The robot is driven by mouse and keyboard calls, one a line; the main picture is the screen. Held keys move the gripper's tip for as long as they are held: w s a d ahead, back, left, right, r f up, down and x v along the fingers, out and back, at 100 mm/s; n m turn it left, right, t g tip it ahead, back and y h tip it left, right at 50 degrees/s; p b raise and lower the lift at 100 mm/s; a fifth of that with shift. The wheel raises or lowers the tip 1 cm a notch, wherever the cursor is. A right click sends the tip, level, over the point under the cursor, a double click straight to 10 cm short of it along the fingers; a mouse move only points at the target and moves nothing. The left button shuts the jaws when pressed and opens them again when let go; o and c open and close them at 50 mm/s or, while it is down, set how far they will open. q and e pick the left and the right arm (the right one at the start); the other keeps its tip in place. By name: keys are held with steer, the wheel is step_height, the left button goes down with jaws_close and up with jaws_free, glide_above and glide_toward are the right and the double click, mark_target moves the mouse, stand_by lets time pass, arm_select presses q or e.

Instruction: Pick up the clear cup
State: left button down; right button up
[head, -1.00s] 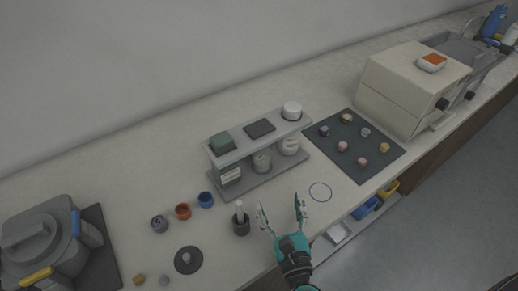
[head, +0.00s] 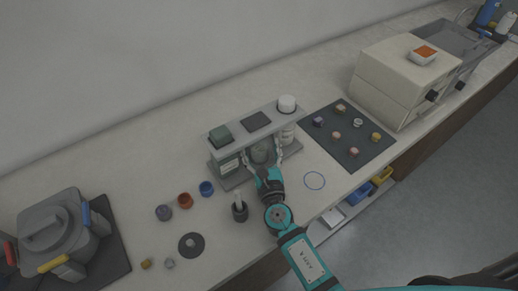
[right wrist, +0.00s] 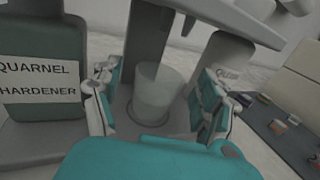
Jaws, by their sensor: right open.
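The clear cup (right wrist: 157,88) stands upright on the lower level of a grey two-level rack (head: 228,182). In the head view the cup (head: 260,152) shows under the top shelf, partly hidden by my gripper. My right gripper (head: 262,160) is open and reaches into the rack from the front. In the right wrist view its fingers stand on either side of the cup, apart from it. My left gripper is not in view.
A hardener container (right wrist: 40,88) stands left of the cup and a white-lidded container (head: 287,104) is at the rack's right end. The top shelf is overhead. A dark pestle cup (head: 240,212) stands in front. A dark mat (head: 345,135) with small pieces lies right.

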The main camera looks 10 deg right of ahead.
steer(key=shift+w, duration=1.1)
steer(key=c, duration=1.1)
steer(key=shift+c, duration=0.8)
steer(key=shift+r, duration=0.1)
